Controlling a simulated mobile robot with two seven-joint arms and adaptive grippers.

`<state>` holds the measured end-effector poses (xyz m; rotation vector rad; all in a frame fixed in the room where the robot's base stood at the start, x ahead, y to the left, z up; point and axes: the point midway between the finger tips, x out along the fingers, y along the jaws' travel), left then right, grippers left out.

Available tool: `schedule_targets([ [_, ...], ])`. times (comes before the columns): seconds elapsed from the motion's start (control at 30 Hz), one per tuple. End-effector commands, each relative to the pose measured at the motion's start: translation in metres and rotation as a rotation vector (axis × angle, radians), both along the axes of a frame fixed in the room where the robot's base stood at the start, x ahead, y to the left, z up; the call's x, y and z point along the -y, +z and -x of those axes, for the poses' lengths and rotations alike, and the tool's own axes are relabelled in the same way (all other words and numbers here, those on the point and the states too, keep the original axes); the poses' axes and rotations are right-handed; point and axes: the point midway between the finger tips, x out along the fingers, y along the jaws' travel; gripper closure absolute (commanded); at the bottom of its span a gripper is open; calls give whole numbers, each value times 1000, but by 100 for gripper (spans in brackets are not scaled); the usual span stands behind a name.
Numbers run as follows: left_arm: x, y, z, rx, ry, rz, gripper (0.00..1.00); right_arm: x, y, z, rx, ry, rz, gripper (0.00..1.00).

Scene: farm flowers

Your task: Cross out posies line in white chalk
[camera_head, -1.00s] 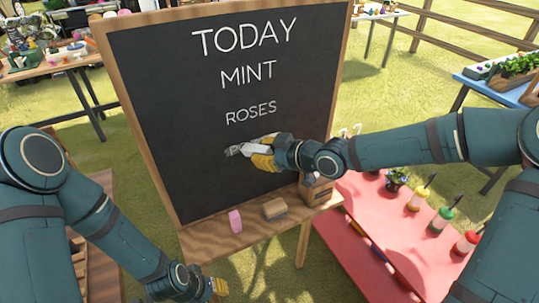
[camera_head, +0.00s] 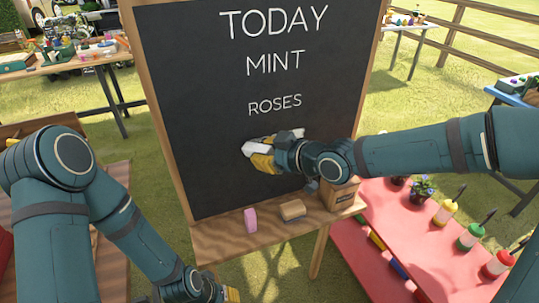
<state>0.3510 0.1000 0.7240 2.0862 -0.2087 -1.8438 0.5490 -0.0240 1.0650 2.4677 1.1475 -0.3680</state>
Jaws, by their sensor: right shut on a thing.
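The chalkboard (camera_head: 210,165) shows TODAY, MINT and ROSES in white lettering. No posies line is visible; my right gripper and forearm cover the part of the board below ROSES. My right gripper (camera_head: 257,153) is in front of the board, below and slightly left of ROSES. It is shut on the white chalk, which is hard to tell from the pale finger parts; I cannot tell whether it touches the board. My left gripper (camera_head: 232,294) is low at the bottom edge, mostly cut off and hidden, so its opening cannot be told.
The wooden ledge (camera_head: 225,240) under the board holds a pink block (camera_head: 250,220), a wooden-backed eraser (camera_head: 292,210) and a small wooden box (camera_head: 342,194). A red table (camera_head: 395,228) with bottles and a potted flower stands to the right.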

Motion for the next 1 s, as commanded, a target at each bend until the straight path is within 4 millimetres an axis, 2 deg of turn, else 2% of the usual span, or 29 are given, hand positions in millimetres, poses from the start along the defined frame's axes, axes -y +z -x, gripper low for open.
schedule_targets([
  [0.27, 0, 3, 0, 0, 0, 0, 64, 2, 2, 3, 1, 0, 1, 100],
  [0.8, 0, 25, 0, 0, 0, 0, 64, 17, 2, 49, 1, -1, 1, 100],
  [1.0, 0, 27, 0, 0, 0, 0, 64, 19, 1, 57, 0, -1, 0, 100],
])
